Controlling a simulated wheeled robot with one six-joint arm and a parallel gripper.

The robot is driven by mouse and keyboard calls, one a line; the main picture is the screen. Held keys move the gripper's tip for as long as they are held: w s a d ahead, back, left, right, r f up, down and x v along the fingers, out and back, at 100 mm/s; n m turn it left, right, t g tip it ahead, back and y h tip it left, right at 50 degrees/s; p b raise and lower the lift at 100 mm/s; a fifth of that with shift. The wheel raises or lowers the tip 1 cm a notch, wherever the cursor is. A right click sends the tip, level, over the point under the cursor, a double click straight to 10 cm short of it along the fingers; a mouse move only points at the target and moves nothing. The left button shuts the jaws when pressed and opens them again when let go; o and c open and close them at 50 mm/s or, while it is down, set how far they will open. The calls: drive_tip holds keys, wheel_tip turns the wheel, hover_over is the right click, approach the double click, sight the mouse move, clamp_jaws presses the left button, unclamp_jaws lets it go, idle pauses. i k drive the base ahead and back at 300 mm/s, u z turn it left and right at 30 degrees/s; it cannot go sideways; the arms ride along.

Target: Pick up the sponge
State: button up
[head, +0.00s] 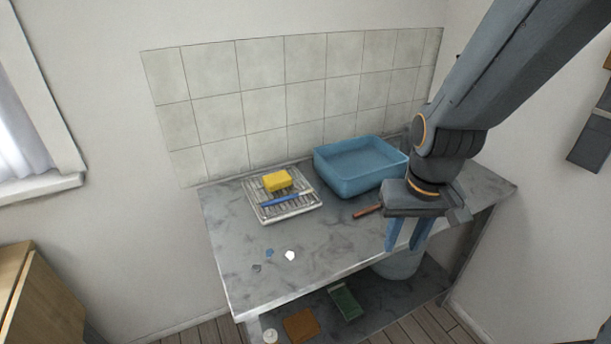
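A yellow sponge (277,181) lies on the back part of a white ribbed rack or tray (293,207) on the grey table. A blue stick-like tool (280,200) lies on the same rack, just in front of the sponge. My gripper (405,244) hangs with its blue fingers pointing down, over the right front part of the table in the picture, well to the right of the sponge. The fingers are apart, with nothing visible between them. The sponge is in full view.
A blue basin (360,167) stands right of the rack. A brown-handled tool (367,211) lies by my gripper, partly hidden. Small blue and white pieces (290,255) lie at the front left. A tiled wall (300,85) bounds the back. A lower shelf holds a bucket (398,265).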

sight(277, 181)
drive_tip(key=k, duration=0.6)
drive_tip(key=z, duration=0.25)
drive_tip(key=i, duration=0.65)
drive_tip(key=u, duration=0.6)
drive_tip(key=i, duration=0.45)
drive_tip(key=u, duration=0.5)
